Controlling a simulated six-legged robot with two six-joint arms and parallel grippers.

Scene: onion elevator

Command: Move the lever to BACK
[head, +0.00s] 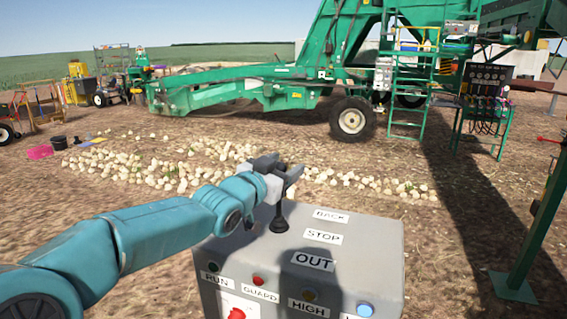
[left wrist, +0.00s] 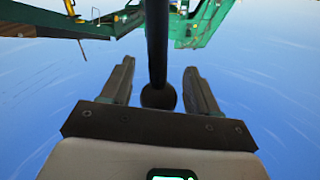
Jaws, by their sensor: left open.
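The lever (head: 280,218) is a black stick on a grey control box (head: 376,262). It looks roughly upright, and its top is hidden behind my left gripper (head: 284,172) in the head view. White labels BACK (head: 331,216), STOP (head: 323,237) and OUT (head: 313,261) run from far to near on the box, right of the lever. In the left wrist view, the lever's black shaft and round knob (left wrist: 158,96) lie between the two open fingers of my left gripper (left wrist: 158,68), with gaps on both sides. My right gripper is not in view.
Coloured buttons, including a blue one (head: 365,309) and a red one (head: 258,281), line the near part of the box. Onions (head: 130,167) lie on the soil behind it. A green elevator machine (head: 250,90) stands farther back. A green post (head: 540,215) stands at right.

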